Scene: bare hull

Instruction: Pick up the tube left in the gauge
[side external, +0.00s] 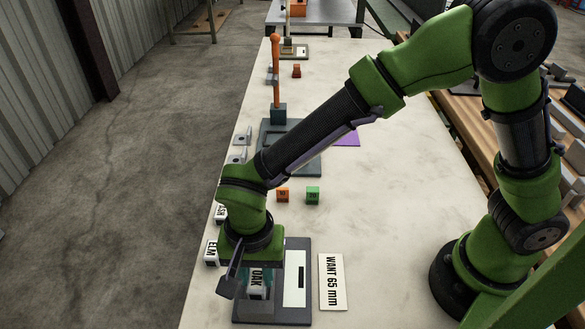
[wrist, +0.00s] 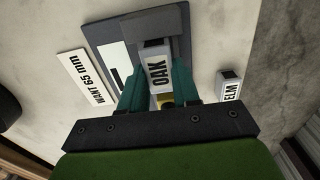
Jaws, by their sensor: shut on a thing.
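The gauge (side external: 273,313) is a dark grey base with a white panel and a black mark, at the table's near end. It also shows in the wrist view (wrist: 95,33). A grey tube with a white OAK label (side external: 258,291) is at the gauge; it shows closer in the wrist view (wrist: 153,50). My gripper (wrist: 158,85) has its teal fingers shut on the OAK tube, one on each side. In the side view my gripper (side external: 257,279) is low over the gauge. Whether the tube touches the gauge is unclear. A yellow part (wrist: 166,100) shows between the fingers.
A sign reading WANT 65 mm (side external: 332,282) lies right of the gauge. An ELM block (side external: 211,253) stands close by on the left; it also shows in the wrist view (wrist: 229,85).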

